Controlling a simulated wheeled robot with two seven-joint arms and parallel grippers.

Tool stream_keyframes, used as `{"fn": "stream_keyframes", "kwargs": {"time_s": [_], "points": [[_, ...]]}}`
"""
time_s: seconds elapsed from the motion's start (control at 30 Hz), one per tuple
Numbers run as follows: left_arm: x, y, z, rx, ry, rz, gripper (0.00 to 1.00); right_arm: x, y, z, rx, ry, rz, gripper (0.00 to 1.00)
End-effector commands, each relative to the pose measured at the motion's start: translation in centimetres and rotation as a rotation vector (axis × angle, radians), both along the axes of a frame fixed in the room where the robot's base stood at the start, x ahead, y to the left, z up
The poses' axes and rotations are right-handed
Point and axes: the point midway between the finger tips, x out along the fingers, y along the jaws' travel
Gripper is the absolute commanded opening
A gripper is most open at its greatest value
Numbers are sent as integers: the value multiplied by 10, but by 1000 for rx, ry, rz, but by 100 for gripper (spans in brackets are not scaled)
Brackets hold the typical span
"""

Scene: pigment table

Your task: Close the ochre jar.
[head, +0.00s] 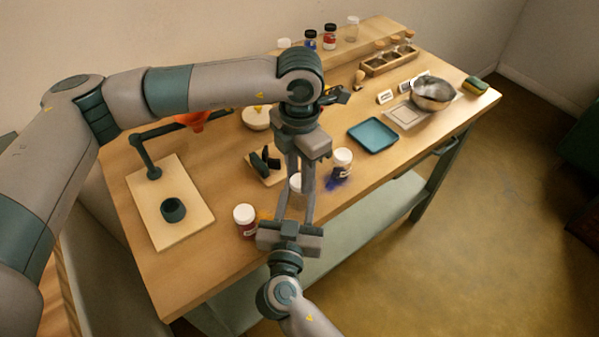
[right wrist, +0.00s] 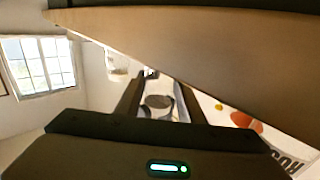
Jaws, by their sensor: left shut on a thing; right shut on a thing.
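A small jar with a white lid (head: 296,182) is between my two grippers near the table's front edge, mostly hidden by their fingers. I take it for the ochre jar; its contents do not show. My left gripper (head: 299,178) comes down from above, shut on what looks like the white lid. My right gripper (head: 297,195) comes from the front, shut on what looks like the jar's body. In the right wrist view a greyish round thing (right wrist: 158,102) shows between the fingers. Whether the lid sits fully on the jar cannot be told.
A blue jar (head: 342,162) with spilled blue powder stands to the right. A blue tray (head: 372,135) and a metal bowl (head: 433,94) lie farther right.

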Motion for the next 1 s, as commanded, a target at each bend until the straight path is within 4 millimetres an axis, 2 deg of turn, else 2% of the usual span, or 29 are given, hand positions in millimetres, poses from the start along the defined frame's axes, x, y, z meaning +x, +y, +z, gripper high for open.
{"fn": "stream_keyframes", "kwargs": {"time_s": [0.7,0.87,0.9,0.97,1.0], "points": [[1,1,0,1,-3,-1059,4,0,0,0,0,0,0,0],[1,0,0,1,-3,-1069,4,0,0,0,0,0,0,0],[1,0,0,1,-3,-1068,38,0,0,0,0,0,-1,0],[1,0,0,0,-2,-1068,50,0,0,0,0,0,0,0],[1,0,0,0,-2,-1067,50,0,0,0,0,0,0,0]]}}
